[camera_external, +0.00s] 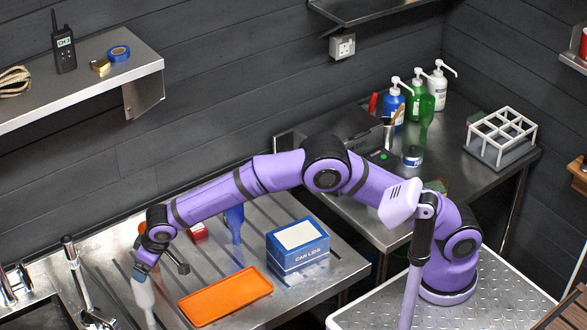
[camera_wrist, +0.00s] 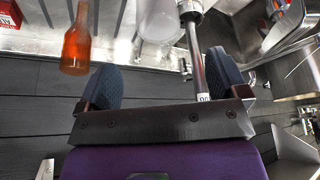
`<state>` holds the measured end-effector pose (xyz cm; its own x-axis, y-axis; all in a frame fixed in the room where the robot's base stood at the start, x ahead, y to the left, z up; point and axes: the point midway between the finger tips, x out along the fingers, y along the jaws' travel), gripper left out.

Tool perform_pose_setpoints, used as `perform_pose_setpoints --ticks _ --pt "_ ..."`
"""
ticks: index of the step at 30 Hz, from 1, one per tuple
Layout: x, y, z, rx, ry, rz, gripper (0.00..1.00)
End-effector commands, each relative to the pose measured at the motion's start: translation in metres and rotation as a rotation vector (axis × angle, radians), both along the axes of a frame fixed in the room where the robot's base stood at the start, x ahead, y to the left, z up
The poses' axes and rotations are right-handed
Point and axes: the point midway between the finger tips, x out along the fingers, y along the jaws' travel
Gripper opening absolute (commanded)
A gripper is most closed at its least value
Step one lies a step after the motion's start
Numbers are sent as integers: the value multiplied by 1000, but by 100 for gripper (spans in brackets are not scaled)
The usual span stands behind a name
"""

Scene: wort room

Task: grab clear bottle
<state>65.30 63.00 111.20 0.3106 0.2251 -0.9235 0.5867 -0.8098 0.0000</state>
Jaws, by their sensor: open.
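A pale, translucent bottle (camera_external: 144,296), which looks like the clear bottle, stands on the metal drainer at the lower left, just below my gripper (camera_external: 147,268). In the wrist view a whitish, translucent body (camera_wrist: 157,18), likely the same bottle, shows at the top, cut by the frame edge and beyond my fingertips. My gripper (camera_wrist: 160,72) is open, its two dark fingers wide apart. I see nothing clasped between them. A grey metal rod (camera_wrist: 194,55) appears between the fingers, closer to the right one. Whether a finger touches the bottle, I cannot tell.
An orange bottle (camera_wrist: 76,45) stands left of the left finger. An orange tray (camera_external: 226,296), a blue box (camera_external: 298,248), a blue bottle (camera_external: 235,222) and a red box (camera_external: 197,232) share the drainer. Taps (camera_external: 72,258) and a sink (camera_external: 40,310) lie left.

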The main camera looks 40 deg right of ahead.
Motion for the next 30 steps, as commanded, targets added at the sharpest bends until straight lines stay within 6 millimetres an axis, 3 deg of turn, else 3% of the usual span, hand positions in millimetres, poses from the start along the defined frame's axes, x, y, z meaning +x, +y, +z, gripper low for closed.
perform_pose_setpoints --ticks 6,14,24,30 --pt "10 7 -31 -2 2 -1 92" --pt "17 11 -47 0 1 -1 92" --pt "33 20 -85 -2 1 0 92" --pt "34 21 -88 0 0 0 92"
